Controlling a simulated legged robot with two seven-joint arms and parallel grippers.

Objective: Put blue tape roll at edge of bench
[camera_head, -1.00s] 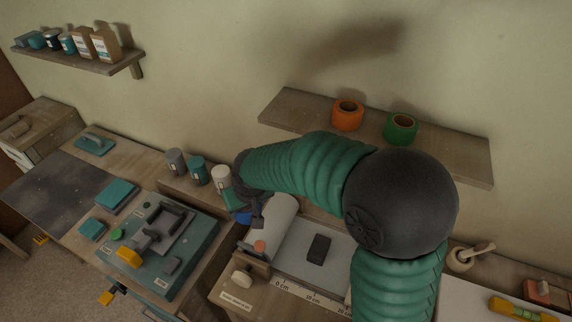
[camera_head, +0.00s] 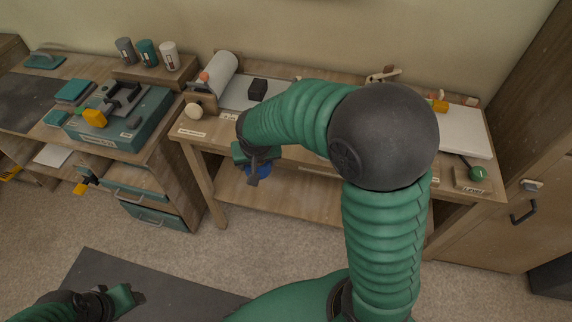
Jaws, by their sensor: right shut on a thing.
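The blue tape roll (camera_head: 259,172) is mostly hidden behind my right gripper (camera_head: 258,163), which is shut on it. In the picture they lie just below the front edge of the middle bench (camera_head: 218,136), over the view of its lower shelf. Whether they are in front of the edge or above it is hard to tell. My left gripper (camera_head: 128,296) is at the bottom left, low over the floor area and away from the bench. Its fingers are too unclear to show whether they are open.
A paper roll (camera_head: 219,72) and a dark block (camera_head: 258,89) sit at the bench's back left. A teal case (camera_head: 140,124) stands on the left bench. Black-and-yellow clamps (camera_head: 86,181) hang there. A green-knobbed tool (camera_head: 477,173) lies at the right end.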

